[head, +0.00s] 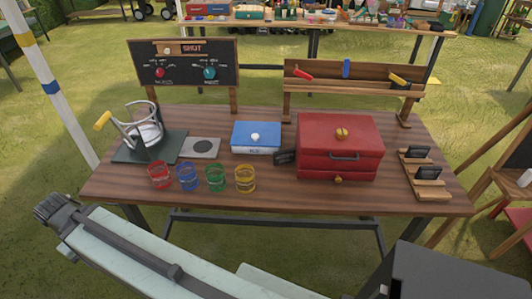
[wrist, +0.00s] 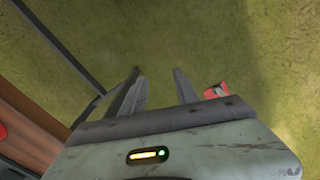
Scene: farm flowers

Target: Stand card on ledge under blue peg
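A wooden rack (head: 352,87) at the table's back right has a blue peg (head: 346,68) at its middle, with a narrow ledge along it below. A red peg (head: 302,74) is to its left and a yellow peg (head: 398,79) to its right. Two dark cards, one rear (head: 418,151) and one front (head: 429,172), are on a wooden holder (head: 432,190) at the table's right end. Another small dark card (head: 285,158) is beside the red box. My gripper (wrist: 156,74) is open and empty over grass in the wrist view; I cannot make out its fingers in the head view.
The table (head: 290,201) also holds a red box (head: 340,135), a blue box (head: 256,137), several coloured cups (head: 215,178) and a lever device (head: 146,135). A chalkboard (head: 184,62) stands at back left. The table's front strip is bare. A striped post (head: 45,80) rises at left.

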